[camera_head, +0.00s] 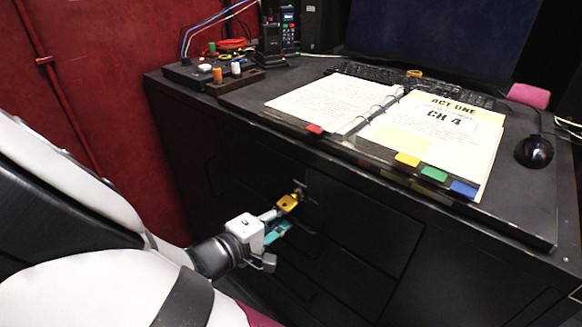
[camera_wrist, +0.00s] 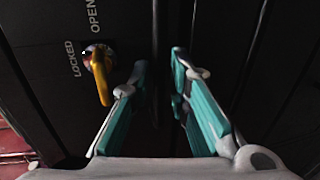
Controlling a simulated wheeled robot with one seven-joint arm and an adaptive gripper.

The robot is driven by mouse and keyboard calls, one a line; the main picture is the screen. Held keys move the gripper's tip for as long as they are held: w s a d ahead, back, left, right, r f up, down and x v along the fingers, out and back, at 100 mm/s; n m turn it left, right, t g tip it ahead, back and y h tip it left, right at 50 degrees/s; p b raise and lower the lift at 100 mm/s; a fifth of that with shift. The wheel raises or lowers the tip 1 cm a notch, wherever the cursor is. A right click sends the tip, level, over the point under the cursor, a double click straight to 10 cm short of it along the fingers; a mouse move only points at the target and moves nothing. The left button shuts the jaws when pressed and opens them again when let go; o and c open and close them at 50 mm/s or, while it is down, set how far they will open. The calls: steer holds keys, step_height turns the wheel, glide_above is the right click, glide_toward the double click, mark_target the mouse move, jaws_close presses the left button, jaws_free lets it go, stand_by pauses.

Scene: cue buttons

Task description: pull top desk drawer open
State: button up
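The black desk's drawer front (camera_head: 365,225) lies below the desktop edge and looks closed. A lock (camera_wrist: 97,52) with a yellow key or tag (camera_head: 288,202) sits on the desk front. In the wrist view the yellow piece (camera_wrist: 102,82) hangs from the lock, beside white "LOCKED" and "OPEN" lettering. My gripper (camera_head: 280,226) is in front of the drawers, just below the yellow piece in the head view. A dark edge runs behind the fingertips. I cannot make out a handle or any contact.
A monitor (camera_head: 440,35) stands behind. A red wall (camera_head: 110,70) is at the left.

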jaws_close()
